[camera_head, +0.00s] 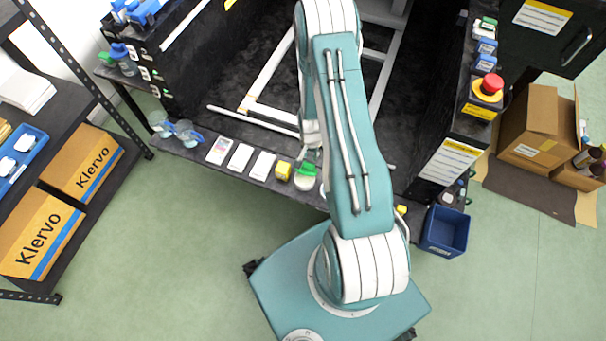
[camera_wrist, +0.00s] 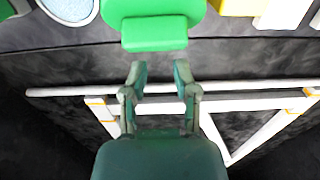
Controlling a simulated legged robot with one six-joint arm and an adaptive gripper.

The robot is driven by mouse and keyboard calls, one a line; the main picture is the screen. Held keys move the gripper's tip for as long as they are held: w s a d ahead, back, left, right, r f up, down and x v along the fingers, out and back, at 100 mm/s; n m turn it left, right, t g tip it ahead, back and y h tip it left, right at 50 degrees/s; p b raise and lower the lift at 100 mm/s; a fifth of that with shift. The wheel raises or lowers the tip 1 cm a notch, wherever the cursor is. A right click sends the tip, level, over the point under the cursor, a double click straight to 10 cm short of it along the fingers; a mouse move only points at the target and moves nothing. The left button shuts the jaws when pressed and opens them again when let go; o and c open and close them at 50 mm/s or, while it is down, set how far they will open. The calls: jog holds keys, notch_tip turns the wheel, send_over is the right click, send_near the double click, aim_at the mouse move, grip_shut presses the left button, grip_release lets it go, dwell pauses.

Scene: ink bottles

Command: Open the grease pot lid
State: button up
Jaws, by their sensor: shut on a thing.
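The grease pot (camera_head: 303,183) is a small pale round pot on the dark bench ledge. Its green lid (camera_head: 306,169) shows on its far side, and I cannot tell how far it is tilted. In the wrist view the green lid (camera_wrist: 153,35) fills the top middle, with a block-like tab towards my fingers. My gripper (camera_wrist: 160,80) is shut on the lid, its two fingers apart at the tab. The exact contact is hard to see. In the head view my gripper (camera_head: 311,150) is at the lid's far side, partly hidden by my arm.
A yellow box (camera_head: 283,171) stands close left of the pot, then white cards (camera_head: 240,157) and goggles (camera_head: 185,132). A round grey-rimmed dish (camera_wrist: 70,8) lies on the pot's other side. A white bar (camera_wrist: 240,86) runs beyond the ledge. A blue bin (camera_head: 445,231) is at right.

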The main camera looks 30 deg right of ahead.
jog(key=shift+s, duration=0.1)
grip_shut()
jog(key=shift+d, duration=0.15)
jog(key=shift+w+d+f, duration=0.15)
jog(key=shift+w, duration=0.05)
jog(key=shift+w+d+f, duration=0.2)
jog(key=shift+d, duration=0.05)
jog(key=o, duration=1.1)
grip_release()
jog(key=shift+o, duration=0.2)
